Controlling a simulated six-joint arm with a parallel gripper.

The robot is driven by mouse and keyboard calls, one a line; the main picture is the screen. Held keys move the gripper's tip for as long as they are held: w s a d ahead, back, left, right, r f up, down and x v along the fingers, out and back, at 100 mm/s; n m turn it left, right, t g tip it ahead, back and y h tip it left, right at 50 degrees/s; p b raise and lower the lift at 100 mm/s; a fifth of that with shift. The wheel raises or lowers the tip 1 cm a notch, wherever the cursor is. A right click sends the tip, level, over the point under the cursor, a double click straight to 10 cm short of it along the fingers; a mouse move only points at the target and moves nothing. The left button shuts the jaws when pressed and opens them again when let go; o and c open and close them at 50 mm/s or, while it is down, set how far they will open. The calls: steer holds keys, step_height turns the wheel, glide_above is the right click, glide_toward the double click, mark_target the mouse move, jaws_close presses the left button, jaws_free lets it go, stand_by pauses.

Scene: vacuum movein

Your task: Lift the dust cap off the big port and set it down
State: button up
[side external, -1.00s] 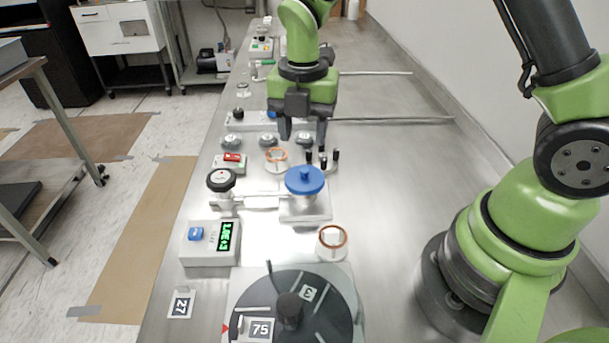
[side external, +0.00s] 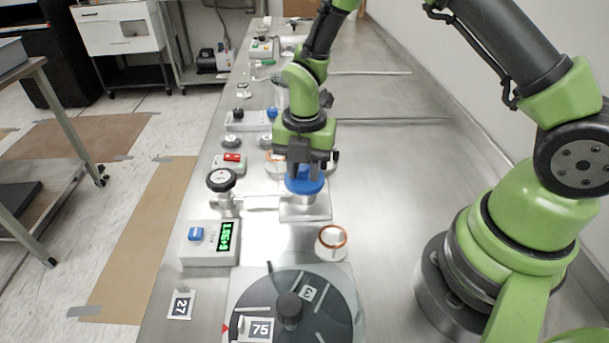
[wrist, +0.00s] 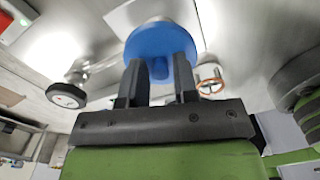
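The blue dust cap (side external: 306,186) is a round disc on the port fitting, above a pale metal base block (side external: 305,212) at mid-bench. In the wrist view the cap (wrist: 150,42) fills the space just beyond my fingertips. My gripper (side external: 304,176) points down at the cap, its fingers overlapping the top of it. In the wrist view my gripper (wrist: 160,65) shows two dark fingers standing apart, with blue visible between them. The cap's small top knob is largely hidden by the fingers, and I cannot see contact with it. The port under the cap is hidden.
A black-knobbed valve (side external: 221,181) joins the port by a pipe on the left. A readout box (side external: 210,242), a copper-ringed cup (side external: 332,241) and a dark round turntable (side external: 320,300) stand nearer the camera. Bare bench (side external: 385,200) lies to the right.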

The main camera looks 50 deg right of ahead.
mark_target(305, 169)
jaws_close()
steer(key=shift+r, duration=0.1)
step_height(305, 169, up, 13)
stand_by(0.7)
